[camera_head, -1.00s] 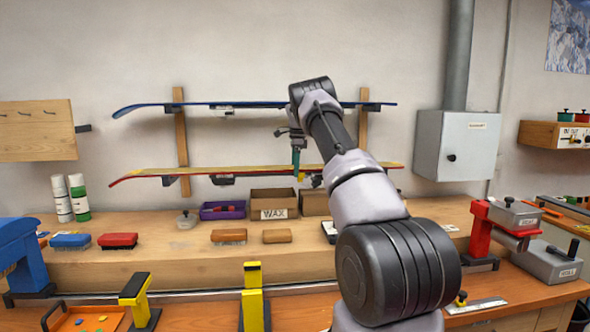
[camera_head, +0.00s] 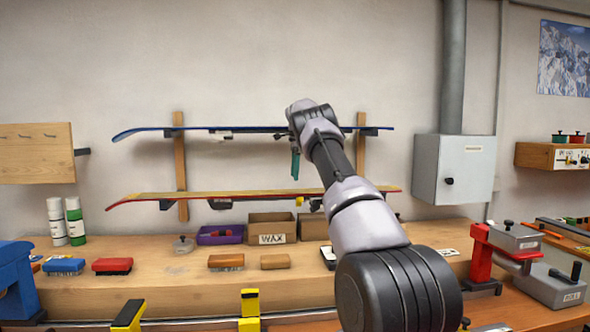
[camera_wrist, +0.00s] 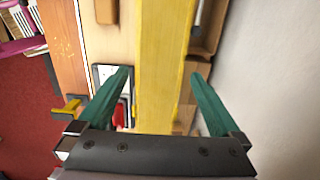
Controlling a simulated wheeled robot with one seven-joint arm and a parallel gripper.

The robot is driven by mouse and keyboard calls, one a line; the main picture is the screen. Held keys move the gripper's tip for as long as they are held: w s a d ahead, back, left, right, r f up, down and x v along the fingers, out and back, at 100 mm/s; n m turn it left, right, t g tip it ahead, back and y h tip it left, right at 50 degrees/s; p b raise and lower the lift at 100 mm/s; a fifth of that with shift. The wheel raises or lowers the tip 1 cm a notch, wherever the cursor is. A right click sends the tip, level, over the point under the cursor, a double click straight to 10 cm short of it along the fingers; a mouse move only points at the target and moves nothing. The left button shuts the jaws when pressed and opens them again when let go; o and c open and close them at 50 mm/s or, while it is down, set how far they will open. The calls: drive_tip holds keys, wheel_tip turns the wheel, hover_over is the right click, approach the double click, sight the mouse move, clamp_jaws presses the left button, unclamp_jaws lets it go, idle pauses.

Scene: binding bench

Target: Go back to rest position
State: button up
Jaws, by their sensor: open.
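My gripper (camera_wrist: 160,105) is open in the wrist view, its two green fingers spread apart with nothing held. A yellow board surface (camera_wrist: 163,60) shows between and beyond the fingers; I cannot tell how far below them it lies. In the head view my arm reaches up and forward to the wall rack. A green finger (camera_head: 295,163) shows between the upper blue ski (camera_head: 220,129) and the lower yellow-and-red ski (camera_head: 250,195). Part of both skis is hidden behind my arm.
The bench (camera_head: 170,290) holds a box marked WAX (camera_head: 272,238), a purple bin (camera_head: 220,236), brushes (camera_head: 113,266) and spray bottles (camera_head: 75,222). A grey wall box (camera_head: 453,170) hangs right of my arm. Red and grey clamps (camera_head: 490,255) stand at the right.

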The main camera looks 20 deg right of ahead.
drive_tip(key=s+a+r+n+t, duration=0.1)
drive_tip(key=s+a+r+n, duration=0.1)
drive_tip(key=s+r, duration=0.35)
drive_tip(key=s+a+r+n+t, duration=0.1)
drive_tip(key=s+a+r+n, duration=0.15)
drive_tip(key=r, duration=0.65)
drive_tip(key=s+a+r+n+t, duration=0.1)
drive_tip(key=s+a+r+n, duration=0.15)
drive_tip(key=s, duration=0.35)
drive_tip(key=s+a+r+n, duration=0.1)
drive_tip(key=s+a+r, duration=0.2)
drive_tip(key=s, duration=0.3)
drive_tip(key=s+a+f+n+t+y, duration=0.15)
drive_tip(key=s+a+n, duration=0.4)
drive_tip(key=s, duration=0.85)
drive_tip(key=s+a+f+n+t, duration=0.1)
drive_tip(key=s+a+f, duration=0.2)
drive_tip(key=s, duration=0.4)
drive_tip(key=s+a+f+n+t, duration=0.1)
drive_tip(key=s+a+f+n, duration=0.1)
drive_tip(key=s+a+f, duration=0.2)
drive_tip(key=s+f, duration=0.2)
drive_tip(key=s, duration=0.2)
drive_tip(key=shift+f+n+t, duration=0.1)
drive_tip(key=shift+n+t, duration=0.15)
